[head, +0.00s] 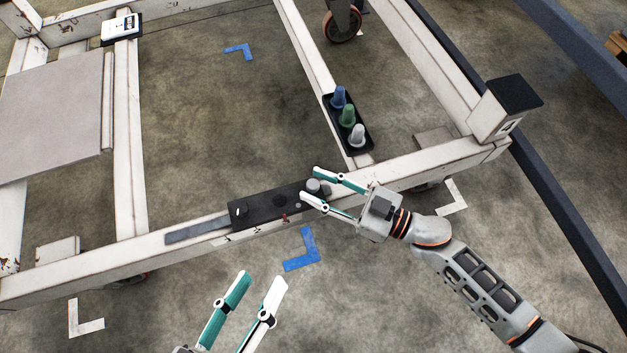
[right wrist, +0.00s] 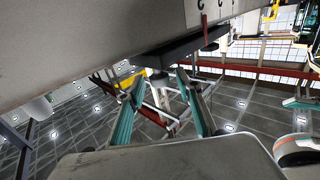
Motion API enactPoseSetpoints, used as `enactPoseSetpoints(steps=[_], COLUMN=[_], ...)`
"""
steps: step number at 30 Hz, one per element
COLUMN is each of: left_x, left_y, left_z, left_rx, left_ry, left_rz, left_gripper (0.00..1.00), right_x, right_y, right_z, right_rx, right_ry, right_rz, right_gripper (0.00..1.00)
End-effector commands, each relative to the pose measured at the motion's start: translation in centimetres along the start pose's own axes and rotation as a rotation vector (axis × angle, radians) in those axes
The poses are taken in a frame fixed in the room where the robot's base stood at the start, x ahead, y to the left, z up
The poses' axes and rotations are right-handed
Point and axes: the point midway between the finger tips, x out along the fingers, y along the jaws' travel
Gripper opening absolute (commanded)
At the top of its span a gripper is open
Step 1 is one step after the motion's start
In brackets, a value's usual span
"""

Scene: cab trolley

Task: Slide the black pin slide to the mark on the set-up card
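The black pin slide (head: 258,207) lies along the near white beam of the trolley. A light grey round knob (head: 313,186) stands at its right end. My right gripper (head: 312,185) is open, with one finger on each side of this knob. In the right wrist view the fingers (right wrist: 160,105) are spread around a grey pin (right wrist: 158,83) below a dark bar; contact cannot be told. A small red mark (head: 284,217) shows at the slide's front edge. A white card (head: 121,27), likely the set-up card, sits at the back left; its marking is unreadable. My left gripper (head: 250,294) is open and empty.
A flat grey strip (head: 197,229) lies left of the slide. A black tray (head: 360,124) with blue, green and white pegs sits on a cross beam. A black-topped box (head: 505,107) stands at the right corner. Blue floor tape (head: 303,252) lies below the beam.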

Motion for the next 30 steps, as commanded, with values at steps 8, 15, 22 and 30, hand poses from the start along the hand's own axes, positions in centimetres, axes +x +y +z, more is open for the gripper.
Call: enactPoseSetpoints(steps=[8, 15, 22, 30], left_x=[0.1, 0.1, 0.1, 0.1], left_y=[0.3, 0.3, 0.3, 0.4], left_z=[0.2, 0.1, 0.1, -0.1], left_rx=[-0.041, -0.041, -0.041, -0.028], left_ry=[0.006, 0.007, 0.007, 0.009], left_rz=[0.004, 0.005, 0.005, 0.005], left_gripper=[0.4, 0.4, 0.4, 0.4], right_x=[1.6, 1.6, 1.6, 1.3], right_y=[-0.1, 0.0, 0.0, 0.3], right_z=[0.1, 0.0, 0.0, 0.0], right_rx=[0.001, 0.0, 0.0, -0.003], right_ry=[0.0, 0.0, 0.0, -0.001], right_rz=[0.0, 0.0, 0.0, -0.001], right_gripper=[0.35, 0.25, 0.0, 0.0])
